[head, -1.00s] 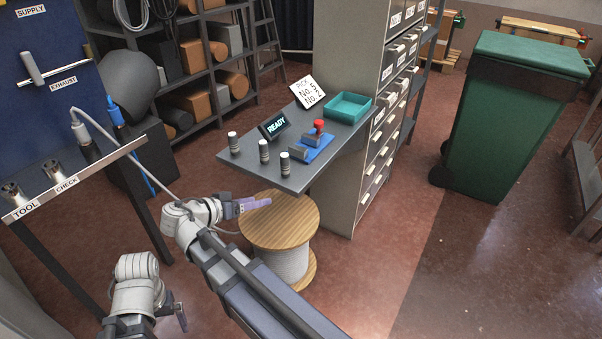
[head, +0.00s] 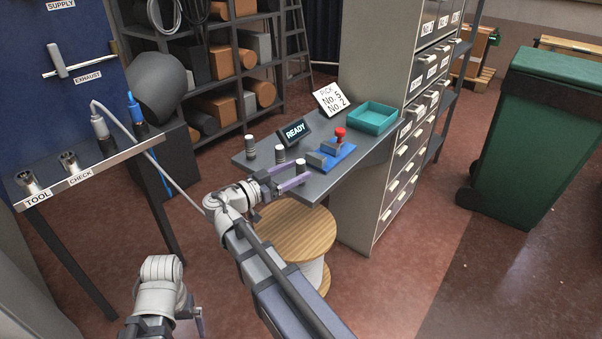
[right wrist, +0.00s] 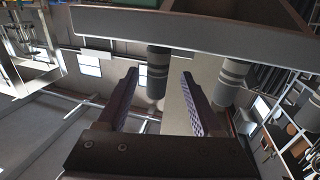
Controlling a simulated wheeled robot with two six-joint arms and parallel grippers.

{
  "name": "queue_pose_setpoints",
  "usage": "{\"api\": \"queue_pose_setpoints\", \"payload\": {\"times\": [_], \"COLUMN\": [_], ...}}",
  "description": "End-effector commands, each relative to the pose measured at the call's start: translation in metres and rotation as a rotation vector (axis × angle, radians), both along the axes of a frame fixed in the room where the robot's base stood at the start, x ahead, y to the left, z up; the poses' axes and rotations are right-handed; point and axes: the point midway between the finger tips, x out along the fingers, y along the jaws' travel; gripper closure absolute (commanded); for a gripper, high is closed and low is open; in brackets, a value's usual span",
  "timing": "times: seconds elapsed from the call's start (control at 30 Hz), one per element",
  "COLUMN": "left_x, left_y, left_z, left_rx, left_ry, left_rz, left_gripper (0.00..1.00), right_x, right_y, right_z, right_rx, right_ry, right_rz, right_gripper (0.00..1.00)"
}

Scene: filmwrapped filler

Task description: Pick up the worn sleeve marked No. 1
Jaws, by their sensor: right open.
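Three small banded grey-and-dark sleeves stand upright on the dark table: a left one (head: 249,146), a middle one (head: 280,154) and a front right one (head: 300,167). No number is legible on any of them. My right gripper (head: 289,178) is open and empty at the table's front edge, close to the front right sleeve. In the right wrist view, one sleeve (right wrist: 158,72) shows between the open purple fingers, beyond their tips, and another (right wrist: 231,82) stands right of them. My left gripper (head: 199,318) is low at the left, away from the table; its jaws are unclear.
On the table (head: 350,160) are a READY display (head: 295,131), a card (head: 331,100), a teal tray (head: 372,117) and a blue base (head: 335,160) with a red-knobbed stamp. A wooden spool (head: 295,235) stands below its front edge. A drawer cabinet (head: 370,200) stands to the right.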

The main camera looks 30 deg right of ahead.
Motion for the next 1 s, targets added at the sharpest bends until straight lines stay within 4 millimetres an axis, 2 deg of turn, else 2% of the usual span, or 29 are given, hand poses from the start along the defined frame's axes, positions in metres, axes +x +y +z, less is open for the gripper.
{"api": "queue_pose_setpoints", "payload": {"times": [0.3,0.43,0.67,1.0], "left_x": [0.0,0.0,0.0,0.0], "left_y": [0.0,0.0,0.0,0.0], "left_z": [-0.002,-0.002,-0.002,-0.002], "left_rx": [0.0,0.0,0.0,0.0], "left_ry": [0.0,0.0,0.0,0.0], "left_rz": [0.0,0.0,0.0,0.0], "left_gripper": [0.0,0.0,0.0,0.0], "right_x": [0.003,0.004,0.005,0.005], "right_y": [-0.042,-0.049,-0.049,-0.049], "right_z": [-0.002,-0.002,-0.002,-0.002], "right_rx": [0.001,0.001,0.001,0.001], "right_ry": [0.001,0.001,0.001,0.001], "right_rz": [-0.003,-0.001,0.0,0.0], "right_gripper": [0.33,0.33,0.34,0.72]}}
